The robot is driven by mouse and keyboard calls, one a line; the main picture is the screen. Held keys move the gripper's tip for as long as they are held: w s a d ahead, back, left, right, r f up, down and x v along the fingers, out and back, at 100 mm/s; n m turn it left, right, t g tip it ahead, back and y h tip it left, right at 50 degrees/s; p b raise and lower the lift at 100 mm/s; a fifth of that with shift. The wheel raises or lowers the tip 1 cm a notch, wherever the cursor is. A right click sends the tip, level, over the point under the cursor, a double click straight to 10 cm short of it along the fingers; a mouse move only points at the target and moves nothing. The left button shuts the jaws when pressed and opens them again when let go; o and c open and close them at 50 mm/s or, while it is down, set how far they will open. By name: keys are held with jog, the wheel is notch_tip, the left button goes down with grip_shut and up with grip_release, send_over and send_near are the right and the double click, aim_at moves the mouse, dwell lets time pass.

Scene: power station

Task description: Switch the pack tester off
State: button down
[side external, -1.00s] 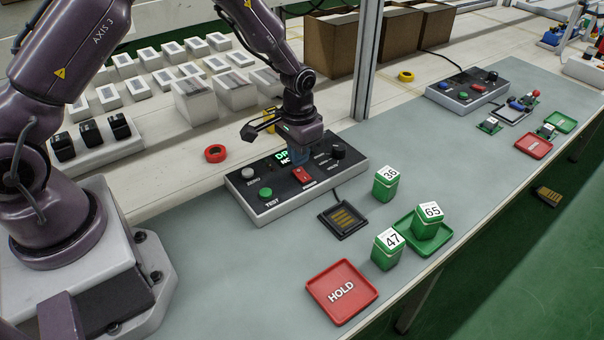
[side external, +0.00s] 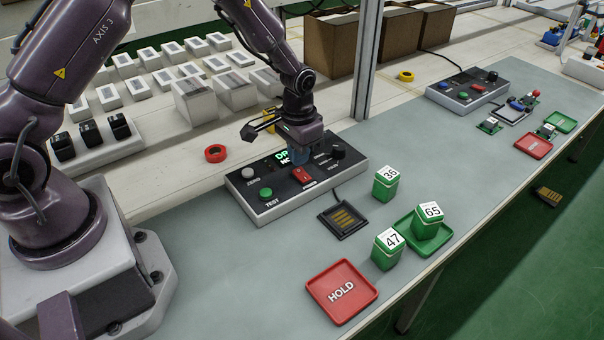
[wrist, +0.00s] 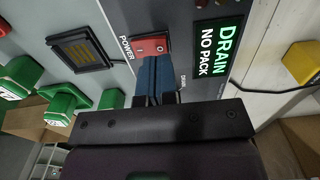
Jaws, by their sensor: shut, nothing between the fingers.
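The pack tester (side external: 240,185) is a grey box with a dark top panel on the bench. Its red POWER switch (side external: 302,174) sits at the front middle of the panel and also shows in the wrist view (wrist: 152,47). My gripper (side external: 298,158) is shut and empty, pointing down over the panel. In the wrist view its blue fingertips (wrist: 155,75) are at the switch's near edge, partly covering it. I cannot tell whether they touch it.
A green TEST button (side external: 265,194), a pale button (side external: 247,172) and dark knobs (side external: 338,152) are on the panel. A contact pad (side external: 344,219), green packs (side external: 386,184) and a red HOLD tray (side external: 341,291) lie in front. A metal post (side external: 367,60) stands behind.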

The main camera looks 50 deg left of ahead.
aim_at(298, 171)
jog(key=shift+f, duration=1.3)
dwell(0.9)
jog(key=shift+r, duration=3.55)
jog(key=s+d+r+t, duration=0.2)
jog(key=s+r+t, duration=0.3)
jog(key=s+r, duration=1.8)
jog(key=shift+r+t, duration=0.15)
jog(key=shift+t, duration=0.15)
